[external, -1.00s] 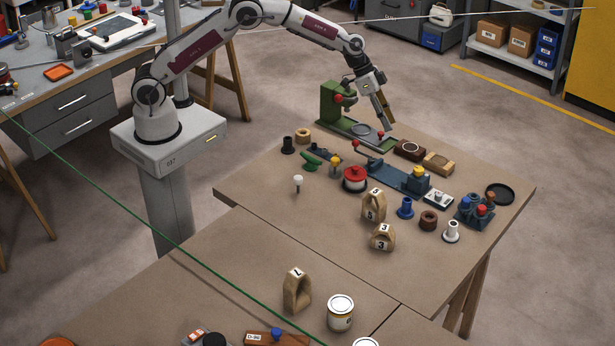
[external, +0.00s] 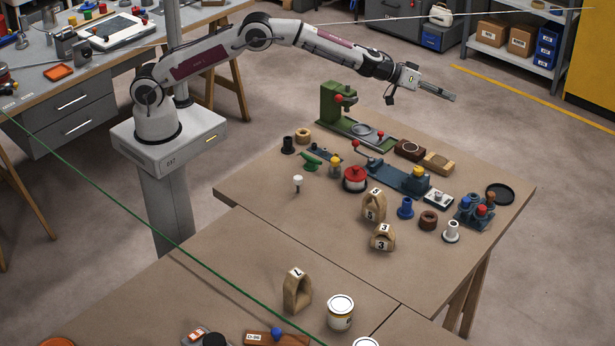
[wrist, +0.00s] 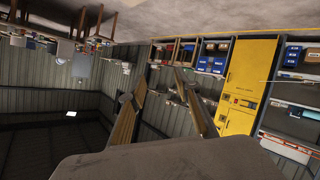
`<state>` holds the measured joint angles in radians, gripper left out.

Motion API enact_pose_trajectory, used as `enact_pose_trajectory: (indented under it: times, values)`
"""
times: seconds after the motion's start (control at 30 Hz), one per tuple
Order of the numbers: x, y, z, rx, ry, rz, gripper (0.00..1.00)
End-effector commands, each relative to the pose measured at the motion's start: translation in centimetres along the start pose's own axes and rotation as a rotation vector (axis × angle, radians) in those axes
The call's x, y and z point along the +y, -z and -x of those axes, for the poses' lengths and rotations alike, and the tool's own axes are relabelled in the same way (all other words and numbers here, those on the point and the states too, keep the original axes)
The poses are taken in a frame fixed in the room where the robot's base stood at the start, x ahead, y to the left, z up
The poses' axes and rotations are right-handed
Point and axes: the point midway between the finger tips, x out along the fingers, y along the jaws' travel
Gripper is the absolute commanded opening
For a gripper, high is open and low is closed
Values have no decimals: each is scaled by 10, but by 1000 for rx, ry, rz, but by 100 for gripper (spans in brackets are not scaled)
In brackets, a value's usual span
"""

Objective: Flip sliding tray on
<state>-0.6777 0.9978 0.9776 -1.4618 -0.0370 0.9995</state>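The green press-like machine (external: 332,104) stands at the back of the near table. Its low base carries a round grey tray (external: 363,131), with a red knob at its right end. I cannot tell for sure whether this is the sliding tray or whether it counts as on. My gripper (external: 440,92) is raised up and to the right of the machine, pointing right, and touches nothing. In the wrist view the two fingers of my gripper (wrist: 158,88) stand apart with nothing between them.
In front of the machine are a dark brown block (external: 410,149), a wooden block (external: 439,163), a blue fixture (external: 388,172) and a red round pot (external: 355,178). Numbered wooden pieces and small parts stand nearer. The air around my gripper is clear.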

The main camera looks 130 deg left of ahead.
Motion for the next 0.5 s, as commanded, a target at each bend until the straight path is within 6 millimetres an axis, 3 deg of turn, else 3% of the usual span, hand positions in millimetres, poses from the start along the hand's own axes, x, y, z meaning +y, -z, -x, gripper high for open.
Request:
enact_pose_trajectory:
  times: [0.23,0.5]
  values:
    - [-27,14,-4,83,151,138,33]
    - [-66,6,4,106,347,284,33]
